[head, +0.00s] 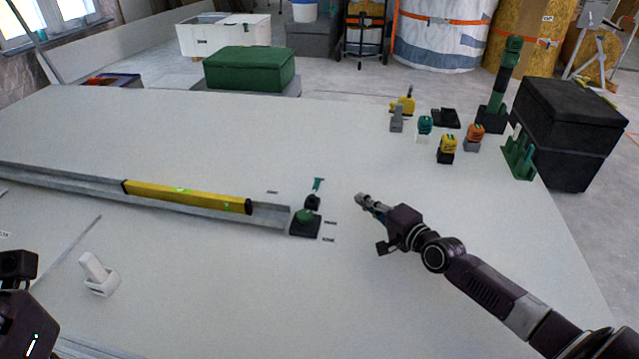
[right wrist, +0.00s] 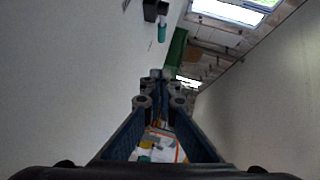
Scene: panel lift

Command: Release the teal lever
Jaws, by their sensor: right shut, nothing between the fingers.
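A small teal lever (head: 318,185) stands up at the black base with a green knob (head: 306,217), near the right end of the metal rail. The teal part also shows near the top of the right wrist view (right wrist: 162,31), beside a black block. My right gripper (head: 361,199) is to the right of the lever, apart from it, over the white panel. Its fingers (right wrist: 158,78) are together and hold nothing. Only a dark part of my left arm shows at the lower left edge; its fingers do not show.
A yellow spirit level (head: 185,195) lies along the metal rail (head: 270,214). A white block-like fixture (head: 98,274) stands at the lower left. Several small coloured devices (head: 447,146) and a black box (head: 568,135) stand at the right back.

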